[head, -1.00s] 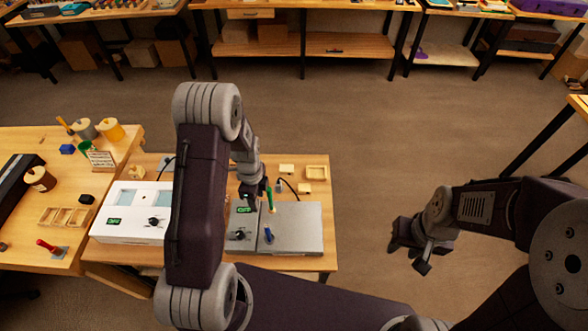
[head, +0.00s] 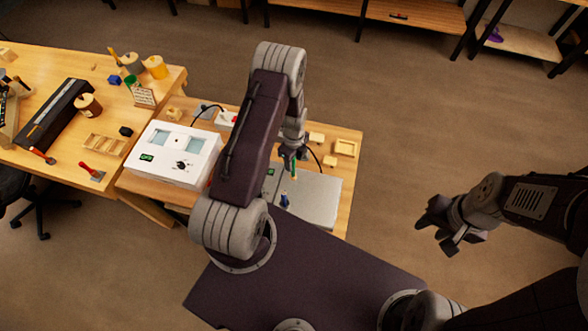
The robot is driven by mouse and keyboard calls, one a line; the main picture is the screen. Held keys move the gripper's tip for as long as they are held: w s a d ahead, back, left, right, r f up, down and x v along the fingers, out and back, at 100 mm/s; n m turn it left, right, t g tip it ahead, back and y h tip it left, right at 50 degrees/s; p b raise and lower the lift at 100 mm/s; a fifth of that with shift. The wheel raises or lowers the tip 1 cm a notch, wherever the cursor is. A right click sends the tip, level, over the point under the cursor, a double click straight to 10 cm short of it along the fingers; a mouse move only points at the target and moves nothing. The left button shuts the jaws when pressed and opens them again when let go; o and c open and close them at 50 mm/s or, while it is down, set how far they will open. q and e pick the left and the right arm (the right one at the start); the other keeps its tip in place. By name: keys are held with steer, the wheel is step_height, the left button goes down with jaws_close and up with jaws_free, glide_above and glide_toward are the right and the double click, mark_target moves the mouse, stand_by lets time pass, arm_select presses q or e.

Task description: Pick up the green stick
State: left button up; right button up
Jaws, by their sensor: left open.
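A thin green stick (head: 295,168) stands roughly upright by the grey metal device (head: 318,198) on the small table; its lower end shows a lighter tip. My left gripper (head: 291,162) is right at the stick, open, with its fingers pointing down. The gripper partly hides the stick, and I cannot tell whether the fingers touch it. My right gripper (head: 438,238) is over bare floor to the right of the table, with its fingers apart and empty.
A blue-handled piece (head: 284,201) stands on the grey device. A white box with a dial (head: 172,158) is at left. Small wooden blocks and a square wooden tray (head: 345,148) lie behind. A bigger bench (head: 60,130) holds several tools. Floor at right is clear.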

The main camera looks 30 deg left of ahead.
arm_select(q)
steer(key=f, duration=0.1)
steer(key=f+p, duration=0.1)
steer(key=f, duration=0.1)
steer(key=shift+s+a+f, duration=0.1)
steer(key=shift+s+f, duration=0.2)
steer(key=shift+f, duration=0.1)
steer(key=shift+w, duration=0.1)
arm_select(e)
steer(key=shift+s+a+r, duration=0.1)
steer(key=shift+s+r, duration=0.1)
steer(key=shift+r, duration=0.85)
arm_select(q)
steer(key=c, duration=0.5)
jaws_close()
arm_select(e)
steer(key=shift+s, duration=0.1)
